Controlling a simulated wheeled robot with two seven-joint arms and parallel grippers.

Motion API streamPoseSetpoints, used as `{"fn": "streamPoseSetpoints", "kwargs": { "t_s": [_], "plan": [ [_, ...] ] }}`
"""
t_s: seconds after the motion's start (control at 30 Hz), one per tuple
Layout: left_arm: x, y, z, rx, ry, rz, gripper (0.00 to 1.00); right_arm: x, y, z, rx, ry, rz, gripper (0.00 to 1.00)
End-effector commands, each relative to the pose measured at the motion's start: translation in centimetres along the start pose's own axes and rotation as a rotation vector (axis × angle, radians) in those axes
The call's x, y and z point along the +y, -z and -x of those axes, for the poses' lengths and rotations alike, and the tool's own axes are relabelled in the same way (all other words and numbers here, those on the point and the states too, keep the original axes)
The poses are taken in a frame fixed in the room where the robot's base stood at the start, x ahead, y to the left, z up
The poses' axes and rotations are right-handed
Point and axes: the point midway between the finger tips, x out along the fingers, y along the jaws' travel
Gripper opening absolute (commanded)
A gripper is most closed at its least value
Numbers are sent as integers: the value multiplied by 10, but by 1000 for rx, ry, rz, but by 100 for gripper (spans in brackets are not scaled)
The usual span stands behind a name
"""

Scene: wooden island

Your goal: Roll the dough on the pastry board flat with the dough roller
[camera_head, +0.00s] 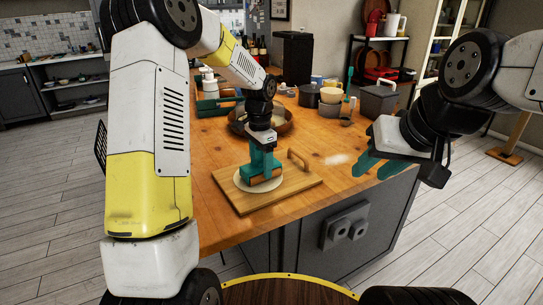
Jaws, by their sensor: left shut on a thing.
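The wooden pastry board (297,184) lies near the front edge of the island and has a raised handle at its right. The dough (243,185) is a pale, flat, round sheet on the left part of the board. My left gripper (265,174) points down over the dough, shut on the dough roller (267,180). Only a brown strip of the roller shows below the teal fingers, and it seems to rest on or just above the dough; contact cannot be told. My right gripper (380,166) is empty, with its teal fingers apart, by the island's right edge.
A wide brown bowl (283,127) stands behind the board. A pale patch (336,159) marks the otherwise clear wood right of the board.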

Motion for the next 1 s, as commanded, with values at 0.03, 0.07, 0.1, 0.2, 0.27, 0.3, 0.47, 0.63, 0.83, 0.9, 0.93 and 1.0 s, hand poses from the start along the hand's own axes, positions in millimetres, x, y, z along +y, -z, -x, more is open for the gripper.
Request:
{"fn": "streamPoseSetpoints", "kwargs": {
  "t_s": [0.03, 0.07, 0.1, 0.2, 0.27, 0.3, 0.47, 0.63, 0.83, 0.9, 0.93, 1.0],
  "plan": [
    [1, 0, -2, -3, -3, -1, 33, 0, 0, 0, 0, 0, 0, 36],
    [1, 0, -2, -3, -2, -1, 33, 0, 0, 0, 0, 0, 0, 36],
    [1, 0, -1, -2, -2, -1, 33, 0, 0, 0, 0, 0, 0, 36],
    [1, 0, 0, -2, -2, -2, 33, 0, 0, 0, 0, 0, 0, 36],
    [1, 0, 0, -2, -2, -2, 33, 0, 0, 0, 0, 0, 0, 36],
    [1, -1, 0, -1, -2, -2, 33, 0, 0, 0, 0, 0, 0, 36],
    [0, -15, 1, -1, -2, 1, 33, 0, 0, 0, 0, 0, 0, 36],
    [0, -15, 0, 0, -1, -2, 33, 0, 0, 0, 0, 0, 0, 36],
    [0, -17, 0, 0, -1, -1, 33, 0, 0, 0, 0, 0, 0, 36],
    [0, -23, 0, 0, -1, 0, 33, 0, 0, 0, 0, 0, 0, 36],
    [0, -26, 0, 0, 0, 0, 33, 0, 0, 0, 0, 0, 0, 36],
    [0, -34, 0, 0, 0, 0, 33, 0, 0, 0, 0, 0, 0, 36]
  ]
}}
